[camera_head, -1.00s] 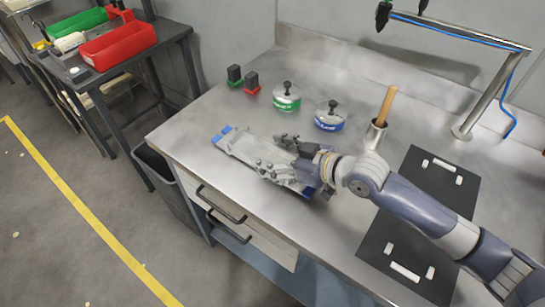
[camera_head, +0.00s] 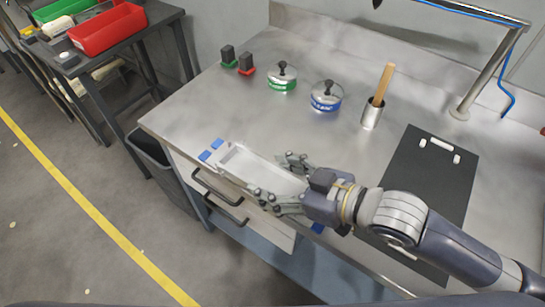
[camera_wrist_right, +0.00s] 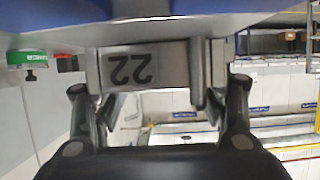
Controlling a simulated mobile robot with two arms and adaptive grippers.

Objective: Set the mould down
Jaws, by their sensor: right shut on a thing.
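The mould (camera_head: 245,163) is a long, shallow, pale metal tray with blue pieces at its ends, in the head view. My right gripper (camera_head: 277,181) is shut on its right-hand end, with fingers on either side. The mould lies along the front edge of the bench top (camera_head: 200,112) in the picture, partly covering that edge. I cannot tell whether it touches the bench. My left gripper is not in view.
Behind the mould stand a green-banded weight (camera_head: 282,77), a blue-banded weight (camera_head: 326,96) and a metal cup with a wooden handle (camera_head: 372,112). A black mat (camera_head: 420,185) lies at right. The bench between is clear. A bin (camera_head: 150,155) stands at left.

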